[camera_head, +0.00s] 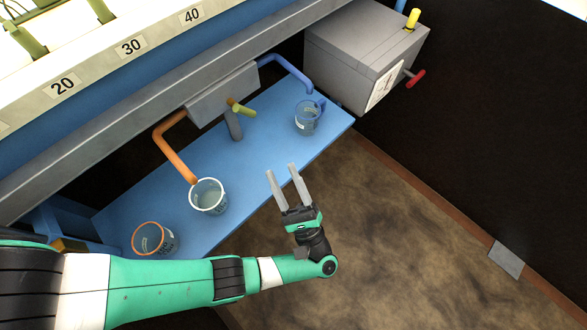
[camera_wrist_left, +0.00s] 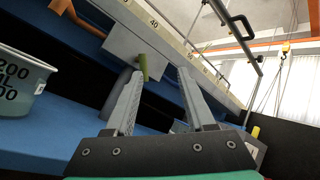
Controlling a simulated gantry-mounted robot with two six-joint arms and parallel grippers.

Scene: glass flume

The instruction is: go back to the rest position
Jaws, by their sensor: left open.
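My left gripper (camera_head: 281,178) is open and empty, its two grey fingers apart. In the head view it hangs in front of the blue shelf's edge, over the brown floor, between the middle beaker and the blue-handled jug. In the left wrist view the fingers (camera_wrist_left: 157,90) point toward the grey block under the flume, with nothing between them. My right gripper is in neither view.
A grey box (camera_head: 350,60) stands right.

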